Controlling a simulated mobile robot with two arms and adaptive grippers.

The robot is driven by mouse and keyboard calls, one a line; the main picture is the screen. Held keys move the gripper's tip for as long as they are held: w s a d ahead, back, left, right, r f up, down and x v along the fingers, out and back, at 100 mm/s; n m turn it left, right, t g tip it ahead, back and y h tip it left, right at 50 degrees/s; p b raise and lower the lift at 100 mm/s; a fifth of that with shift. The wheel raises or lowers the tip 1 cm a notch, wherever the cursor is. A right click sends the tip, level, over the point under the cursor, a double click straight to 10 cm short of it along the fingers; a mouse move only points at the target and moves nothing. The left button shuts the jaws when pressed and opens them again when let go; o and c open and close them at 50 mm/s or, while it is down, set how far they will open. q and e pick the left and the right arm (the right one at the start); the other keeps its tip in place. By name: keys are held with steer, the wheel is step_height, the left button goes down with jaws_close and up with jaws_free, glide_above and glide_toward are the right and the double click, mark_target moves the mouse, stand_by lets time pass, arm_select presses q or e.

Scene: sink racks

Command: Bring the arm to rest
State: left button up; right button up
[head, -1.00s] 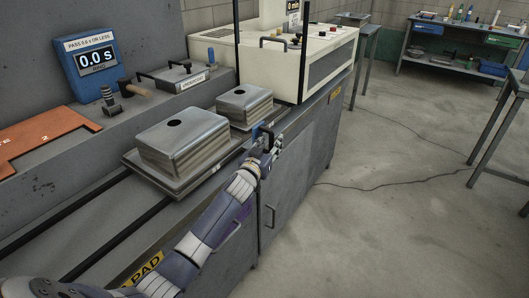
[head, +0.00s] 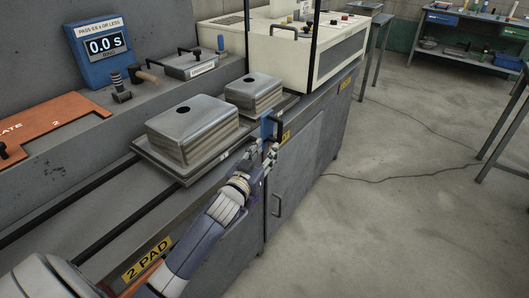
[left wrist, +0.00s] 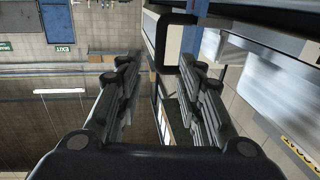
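My left gripper (head: 264,156) is at the front edge of the bench, just below and in front of a black handle (head: 278,128) on a blue bracket. In the left wrist view its two fingers (left wrist: 158,72) stand apart with nothing between them. The black handle (left wrist: 163,45) shows there just beyond the fingertips, apparently clear of them. My left arm reaches in from the bottom left of the head view. My right gripper is not in view.
Two upturned metal sinks (head: 193,128) (head: 254,92) sit on the bench. The floor (head: 385,190) to the right is mostly open.

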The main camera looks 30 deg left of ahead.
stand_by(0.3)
arm_select(q)
steer(key=s+d+f+g, duration=0.1)
steer(key=s+f+g, duration=0.2)
steer(key=f, duration=0.9)
steer(key=s+d+f+g, duration=0.1)
steer(key=s+f+g, duration=0.15)
steer(key=f, duration=0.95)
steer(key=s+d+f+m+g+h+p, duration=0.1)
steer(key=s+d+f+m+g, duration=0.15)
steer(key=s+f, duration=1.1)
steer(key=s+d+f+g, duration=0.2)
steer(key=s+f, duration=0.4)
steer(key=s, duration=0.5)
steer(key=s+d+f+m+g+p, duration=0.1)
steer(key=s+d+f+g, duration=0.1)
steer(key=s+f+g, duration=0.2)
steer(key=s+d+f+g+h, duration=0.1)
steer(key=s+f, duration=0.9)
steer(key=s, duration=1)
steer(key=shift+d+g, duration=0.9)
steer(key=shift+d, duration=0.15)
